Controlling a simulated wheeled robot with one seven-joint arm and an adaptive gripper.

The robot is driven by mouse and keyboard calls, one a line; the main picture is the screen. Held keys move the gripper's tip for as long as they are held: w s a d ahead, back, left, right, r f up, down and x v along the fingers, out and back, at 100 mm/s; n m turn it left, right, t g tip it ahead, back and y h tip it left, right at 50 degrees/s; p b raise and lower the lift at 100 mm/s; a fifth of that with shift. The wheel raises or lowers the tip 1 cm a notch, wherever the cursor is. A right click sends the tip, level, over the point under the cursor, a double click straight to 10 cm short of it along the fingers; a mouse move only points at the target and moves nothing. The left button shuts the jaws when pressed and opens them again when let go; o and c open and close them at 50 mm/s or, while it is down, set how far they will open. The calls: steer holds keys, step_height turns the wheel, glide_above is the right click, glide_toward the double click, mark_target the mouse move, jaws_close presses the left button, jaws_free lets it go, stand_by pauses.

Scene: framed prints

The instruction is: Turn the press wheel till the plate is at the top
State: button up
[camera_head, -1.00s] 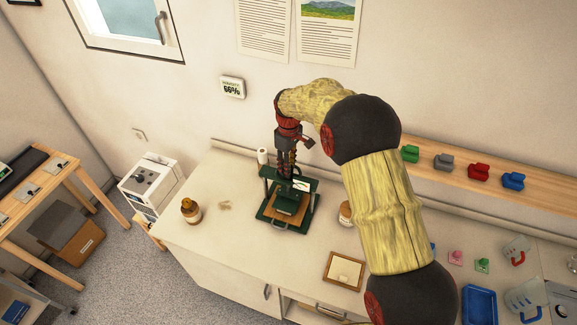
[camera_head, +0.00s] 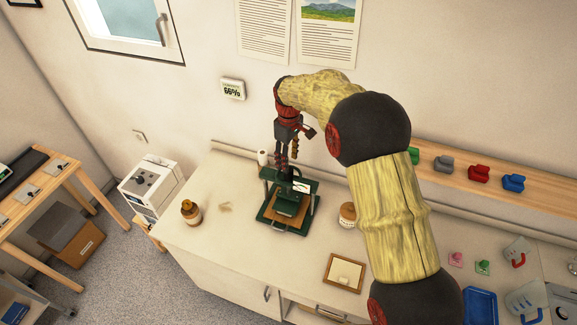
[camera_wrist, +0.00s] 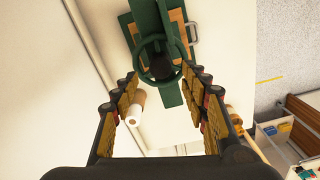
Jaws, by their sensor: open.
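The green press (camera_head: 268,214) stands on the bench, with a wooden board at its base. Its green hand wheel (camera_wrist: 143,68) shows in the wrist view as a ring with a dark hub, just beyond and between my fingertips. My gripper (camera_head: 288,160) points down above the press; its jaws are open and empty, one finger to each side in the wrist view (camera_wrist: 162,85). The fingers look clear of the wheel rim. In the head view the wheel is mostly hidden by fingers and frame. The plate's height is hard to tell.
A wooden frame (camera_head: 343,272) lies at the front right. The bench left of the press is mostly clear.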

step_height(320, 180, up, 7)
steer(key=shift+r, duration=0.2)
stand_by(0.6)
